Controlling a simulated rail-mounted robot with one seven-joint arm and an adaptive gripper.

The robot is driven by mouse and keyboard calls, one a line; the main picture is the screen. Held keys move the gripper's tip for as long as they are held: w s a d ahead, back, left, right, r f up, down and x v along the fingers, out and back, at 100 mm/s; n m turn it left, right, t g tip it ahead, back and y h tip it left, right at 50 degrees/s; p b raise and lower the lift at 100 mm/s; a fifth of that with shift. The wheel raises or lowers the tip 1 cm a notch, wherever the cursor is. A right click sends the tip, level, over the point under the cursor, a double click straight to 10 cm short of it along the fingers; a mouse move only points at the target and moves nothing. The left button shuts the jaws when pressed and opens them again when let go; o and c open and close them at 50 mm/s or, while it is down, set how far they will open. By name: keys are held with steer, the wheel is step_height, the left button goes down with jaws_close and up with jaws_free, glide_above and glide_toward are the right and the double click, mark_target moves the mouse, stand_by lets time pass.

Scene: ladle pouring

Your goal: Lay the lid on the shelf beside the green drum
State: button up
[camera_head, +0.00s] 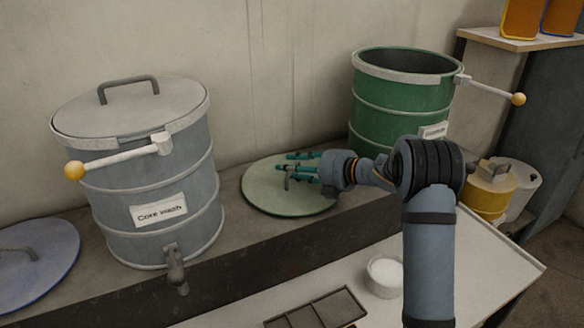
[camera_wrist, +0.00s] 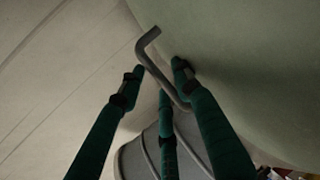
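The green drum (camera_head: 400,110) stands open-topped at the back right of the shelf (camera_head: 232,228). Its pale green lid (camera_head: 262,198) lies flat on the shelf, left of the drum and apart from it. My gripper (camera_head: 290,167) reaches in from the right, low over the lid. Its teal fingers (camera_wrist: 158,72) are spread around the lid's bent grey handle (camera_wrist: 175,94) in the wrist view, with gaps between fingers and handle. The lid's face (camera_wrist: 245,70) fills the upper right there. The handle is partly hidden by the fingers in the head view.
A grey drum (camera_head: 153,190) labelled Core Wash, with its lid on, stands left of the green lid. A blue lid (camera_head: 45,262) lies at far left. Knobbed levers stick out from both drums. A white cup (camera_head: 384,278) and a divided tray (camera_head: 318,312) are on the front table.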

steer(key=shift+s+d+r, duration=0.1)
steer(key=shift+d+r, duration=0.05)
steer(key=shift+d, duration=0.1)
steer(key=v, duration=1.1)
steer(key=shift+s+d+r, duration=0.15)
steer(key=shift+d, duration=0.05)
steer(key=x, duration=1.1)
steer(key=shift+a, duration=0.15)
steer(key=shift+w+a+f, duration=0.3)
steer(key=shift+f, duration=0.1)
steer(key=shift+r, duration=0.15)
